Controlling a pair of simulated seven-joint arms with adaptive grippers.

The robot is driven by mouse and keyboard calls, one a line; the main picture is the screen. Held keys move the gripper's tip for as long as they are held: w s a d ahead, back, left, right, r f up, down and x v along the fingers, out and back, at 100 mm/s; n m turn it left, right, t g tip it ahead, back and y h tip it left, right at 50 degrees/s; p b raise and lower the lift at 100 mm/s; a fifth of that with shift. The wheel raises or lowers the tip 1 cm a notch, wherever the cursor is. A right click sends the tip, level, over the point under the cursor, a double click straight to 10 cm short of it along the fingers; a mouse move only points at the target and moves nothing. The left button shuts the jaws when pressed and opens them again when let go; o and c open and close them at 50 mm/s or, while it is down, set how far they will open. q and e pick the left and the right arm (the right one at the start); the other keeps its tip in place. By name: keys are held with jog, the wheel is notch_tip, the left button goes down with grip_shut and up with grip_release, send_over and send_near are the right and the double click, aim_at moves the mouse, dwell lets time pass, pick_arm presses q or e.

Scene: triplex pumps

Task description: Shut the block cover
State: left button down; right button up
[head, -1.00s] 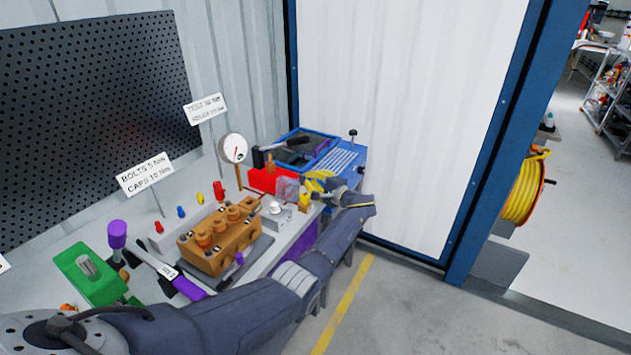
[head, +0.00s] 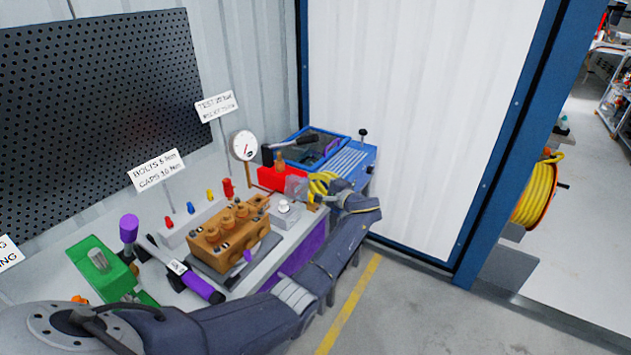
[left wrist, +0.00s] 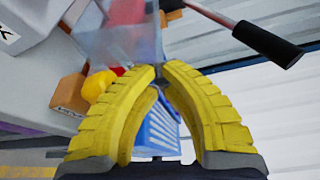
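A clear, see-through box-like cover (head: 296,187), which I take to be the block cover, stands by the red block (head: 278,177) at the bench's far end. It also shows in the left wrist view (left wrist: 120,45), just beyond my fingers. My left gripper (head: 314,184), with yellow ribbed fingers, is right beside the cover. In the left wrist view its fingertips (left wrist: 160,68) come together at the cover's lower right edge. I see nothing clearly held between them. Whether the tips touch the cover is unclear. My right gripper is out of view.
A brass pump block (head: 230,235), a dial gauge (head: 243,146) and a blue bin (head: 322,150) stand on the bench. A dark-handled lever (left wrist: 268,43) is beyond the fingers in the left wrist view. An orange block (left wrist: 69,95) with a yellow knob sits left of them.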

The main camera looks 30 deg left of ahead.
pick_arm(q)
jog(key=shift+r, duration=0.1)
jog(key=shift+s+r+n, duration=0.15)
jog(key=shift+s+n, duration=0.05)
jog(key=shift+n, duration=0.1)
